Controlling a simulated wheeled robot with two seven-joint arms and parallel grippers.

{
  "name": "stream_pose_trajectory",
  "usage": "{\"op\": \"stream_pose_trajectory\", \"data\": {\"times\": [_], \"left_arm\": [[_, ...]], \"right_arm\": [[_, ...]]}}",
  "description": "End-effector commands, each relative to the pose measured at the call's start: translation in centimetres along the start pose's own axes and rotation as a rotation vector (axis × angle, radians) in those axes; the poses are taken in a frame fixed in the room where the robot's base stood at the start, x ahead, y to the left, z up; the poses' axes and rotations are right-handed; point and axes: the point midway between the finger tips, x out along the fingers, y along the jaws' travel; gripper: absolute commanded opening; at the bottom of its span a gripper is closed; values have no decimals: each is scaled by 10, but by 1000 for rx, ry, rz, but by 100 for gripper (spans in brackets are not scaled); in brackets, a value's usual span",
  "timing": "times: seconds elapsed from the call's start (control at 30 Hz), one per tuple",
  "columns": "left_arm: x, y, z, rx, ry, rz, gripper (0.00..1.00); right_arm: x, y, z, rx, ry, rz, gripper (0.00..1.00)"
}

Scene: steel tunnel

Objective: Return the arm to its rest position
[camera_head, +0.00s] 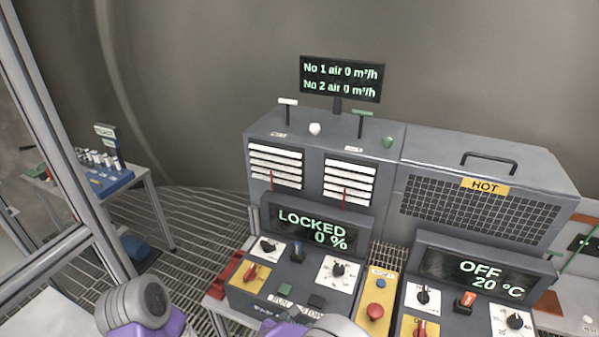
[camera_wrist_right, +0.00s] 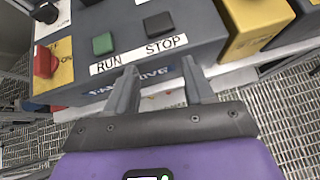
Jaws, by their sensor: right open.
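My right gripper (camera_wrist_right: 160,75) is open in the right wrist view. Its two grey fingers are apart with nothing between them. The fingertips are in front of the lower edge of the fan drive box (camera_wrist_right: 195,35), below its RUN and STOP labels; whether they touch it I cannot tell. In the head view, purple and grey parts of my arms show at the bottom edge, in front of the console (camera_head: 240,295). My left gripper is not in view.
The fan console's display (camera_head: 312,229) reads LOCKED 0 %. A heater (camera_head: 480,195) marked HOT stands at right; its display (camera_head: 480,275) reads OFF 20 °C. A yellow box with a red button (camera_head: 375,311) sits between the panels. A metal frame post (camera_head: 60,130) rises at left.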

Motion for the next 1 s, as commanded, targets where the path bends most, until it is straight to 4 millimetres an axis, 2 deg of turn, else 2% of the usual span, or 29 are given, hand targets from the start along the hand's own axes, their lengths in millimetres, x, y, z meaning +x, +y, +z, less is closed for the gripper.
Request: {"op": "stream_pose_trajectory", "data": {"times": [0.03, 0.17, 0.27, 0.33, 0.5, 0.6, 0.7, 0.8, 0.9, 1.0], "left_arm": [[6, -2, -1, 0, 2, 0, 43], [15, -5, -2, 1, 3, 0, 43], [24, -8, -2, 1, 2, 0, 43], [33, -12, -2, 0, 1, 0, 43], [61, -23, -3, 0, 1, 0, 43], [77, -29, -4, 0, 2, 0, 43], [93, -35, -5, 0, 2, 0, 43], [108, -40, -6, 0, 1, 0, 43], [120, -45, -6, 0, 1, 0, 43], [128, -48, -6, 0, 1, 0, 43]], "right_arm": [[13, -12, -13, 33, 45, -37, 53], [36, -38, -47, 136, 175, -127, 53], [54, -64, -82, 251, 298, -221, 53], [66, -85, -114, 370, 408, -311, 53], [84, -131, -208, 824, 699, -607, 53], [88, -142, -250, 1145, 820, -788, 53], [97, -147, -282, 1488, 885, -967, 53], [112, -150, -303, 1837, 885, -1132, 53], [131, -157, -315, 2146, 825, -1264, 53], [147, -166, -321, 2379, 740, -1351, 53]]}}
